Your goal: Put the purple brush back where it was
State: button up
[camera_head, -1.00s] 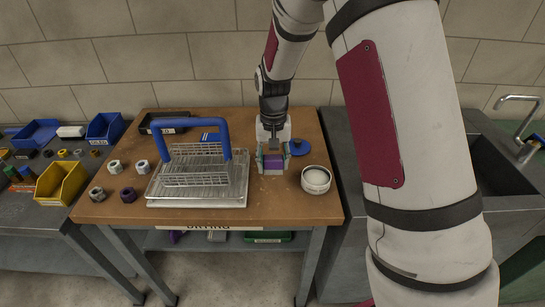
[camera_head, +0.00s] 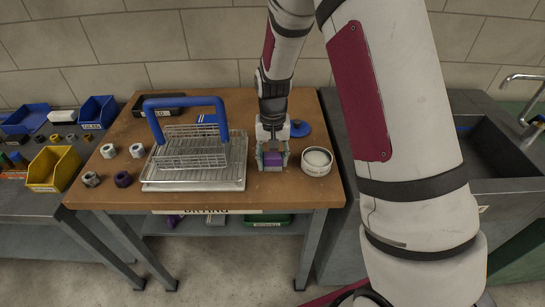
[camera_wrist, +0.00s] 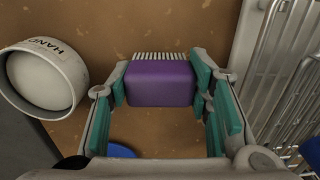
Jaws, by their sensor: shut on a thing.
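The purple brush (camera_wrist: 160,84) is between the teal finger pads of my gripper (camera_wrist: 161,88), with its pale bristles pointing to the top of the wrist view. My gripper (camera_head: 272,157) is shut on the brush (camera_head: 273,159) over the wooden table, between the wire rack and a white round tub. I cannot tell whether the brush touches the tabletop. Under the table, a purple thing (camera_head: 174,221) lies on the lower shelf, partly hidden.
The wire rack on a tray with a blue handle (camera_head: 188,101) stands left of my gripper. The white tub (camera_head: 317,161) stands close on the right, and a blue disc (camera_head: 300,128) lies behind. Several nuts lie at left. A yellow bin (camera_head: 53,168) stands further left.

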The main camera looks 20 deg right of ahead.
aim_at(273, 155)
jog(key=shift+f, duration=0.45)
dwell(0.4)
jog(key=o, duration=1.1)
jog(key=shift+o, duration=0.5)
jog(key=o, duration=0.5)
jog(key=shift+r+p, duration=1.35)
jog(key=shift+r, duration=2.7)
